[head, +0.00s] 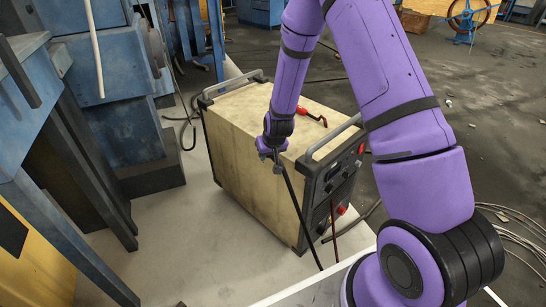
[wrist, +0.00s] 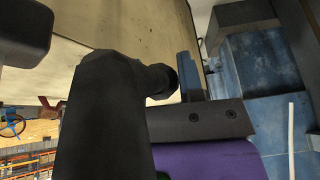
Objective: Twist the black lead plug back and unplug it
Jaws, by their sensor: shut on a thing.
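The black lead plug (wrist: 105,115) fills the middle of the wrist view, with its narrower dark end pointing toward a beige panel. My gripper (head: 271,153) is shut on it. In the head view the plug is small and mostly hidden by the gripper. The black lead (head: 301,215) hangs from the gripper down to the lower edge of the machine. The beige machine (head: 245,150) has a black front panel (head: 330,185) with knobs and sockets. The gripper appears to the left of that panel, against the beige side in the picture, and the plug's tip shows in no socket.
A red and black clamp (head: 312,115) lies on the machine's top, between two metal handles. A red-tipped connector (head: 341,210) with a dark red lead is at the front panel. Blue machinery (head: 110,95) stands at left. Coiled cables (head: 510,225) lie at right.

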